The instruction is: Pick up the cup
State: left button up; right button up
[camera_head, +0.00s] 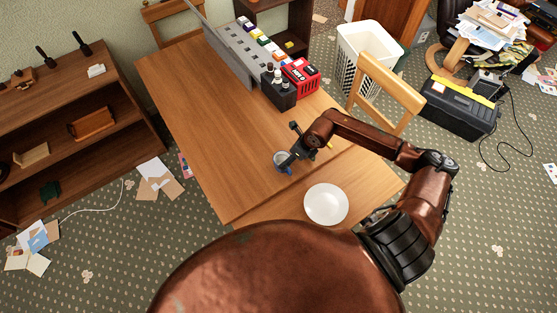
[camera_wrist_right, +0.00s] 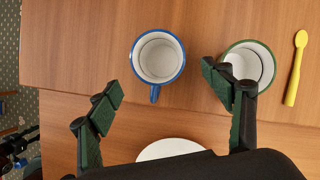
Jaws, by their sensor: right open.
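A white cup with a blue rim and blue handle (camera_wrist_right: 158,60) stands upright on the wooden table, and it also shows in the head view (camera_head: 281,158). A second cup with a green rim (camera_wrist_right: 252,64) stands to its right in the wrist view, partly covered by a finger; the arm hides it in the head view. My right gripper (camera_wrist_right: 162,80) is open and empty above the table. In the wrist view its fingers lie to either side of the blue-rimmed cup. It also shows in the head view (camera_head: 293,156). My left gripper is not in view.
A white plate (camera_head: 326,204) lies near the table's near edge. A yellow spoon (camera_wrist_right: 296,68) lies right of the green-rimmed cup. A dark caddy with bottles (camera_head: 279,93) and a red box (camera_head: 301,77) stand at the back. The table's left part (camera_head: 195,120) is clear.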

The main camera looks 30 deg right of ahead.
aim_at(284, 160)
jog(key=shift+x, duration=1.1)
jog(key=x, duration=0.4)
jog(key=shift+w+f+p, duration=0.1)
jog(key=shift+w+p, duration=0.15)
jog(key=shift+p, duration=0.05)
jog(key=shift+w+a+f, duration=0.1)
jog(key=shift+f, duration=0.35)
jog(key=c, duration=1.4)
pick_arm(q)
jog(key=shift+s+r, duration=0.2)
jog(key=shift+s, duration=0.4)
pick_arm(e)
jog(key=shift+c, duration=0.4)
jog(key=shift+r, duration=0.15)
